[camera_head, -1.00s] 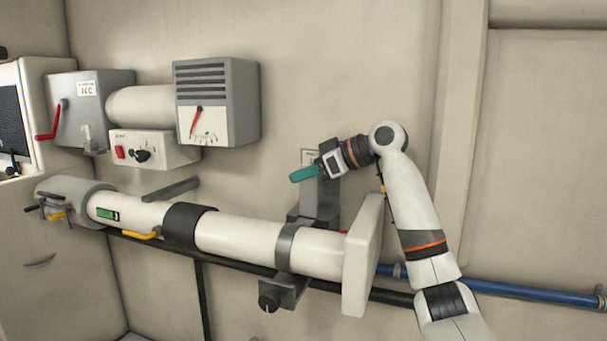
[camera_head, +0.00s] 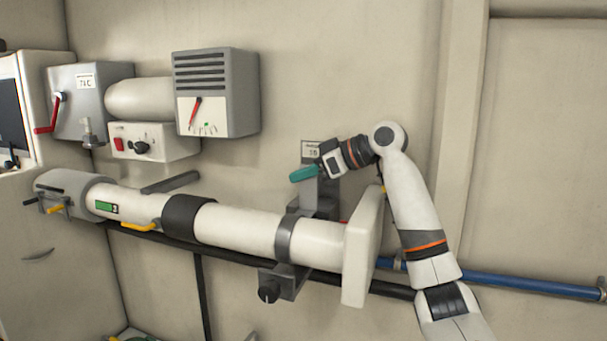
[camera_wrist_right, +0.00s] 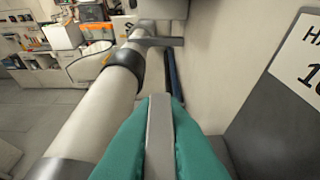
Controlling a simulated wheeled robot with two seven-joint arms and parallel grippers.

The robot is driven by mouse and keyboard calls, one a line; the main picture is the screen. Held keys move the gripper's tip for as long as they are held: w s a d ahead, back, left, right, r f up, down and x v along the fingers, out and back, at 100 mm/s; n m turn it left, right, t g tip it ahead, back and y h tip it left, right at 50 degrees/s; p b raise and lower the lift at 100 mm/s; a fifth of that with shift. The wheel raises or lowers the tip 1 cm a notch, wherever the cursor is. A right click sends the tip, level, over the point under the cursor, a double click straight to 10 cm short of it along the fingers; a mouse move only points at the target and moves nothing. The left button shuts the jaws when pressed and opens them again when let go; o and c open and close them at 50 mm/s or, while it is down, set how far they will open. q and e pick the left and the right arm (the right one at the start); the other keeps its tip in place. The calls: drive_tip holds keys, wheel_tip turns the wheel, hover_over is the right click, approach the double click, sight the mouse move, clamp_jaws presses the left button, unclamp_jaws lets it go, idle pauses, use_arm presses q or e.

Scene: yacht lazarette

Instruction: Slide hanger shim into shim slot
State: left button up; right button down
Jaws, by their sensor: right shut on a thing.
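My right gripper (camera_head: 300,175), with teal fingers, is shut on a flat grey bar, the hanger shim (camera_wrist_right: 160,135), seen between the fingers in the right wrist view. In the head view the fingers hide the shim. The fingers point left, just in front of the grey hanger bracket (camera_head: 327,192) on the wall, above the white pipe. The bracket also shows at the right of the wrist view (camera_wrist_right: 270,125). I cannot make out the shim slot, or whether the shim touches the bracket. My left gripper is not in view.
The white pipe (camera_head: 235,228) runs below the gripper, with a dark collar (camera_head: 187,220) and a white end flange (camera_head: 364,250). A grey vented box (camera_head: 217,90) is at upper left. A blue pipe (camera_head: 520,286) runs low on the right.

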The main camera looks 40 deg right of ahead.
sight(304, 190)
drive_tip(key=shift+f+b, duration=1.35)
drive_tip(key=shift+f, duration=0.45)
drive_tip(key=c, duration=1.5)
unclamp_jaws()
drive_tip(key=shift+o, duration=0.2)
drive_tip(key=b+v, duration=0.3)
drive_tip(key=v, duration=0.9)
drive_tip(key=shift+b, duration=0.3)
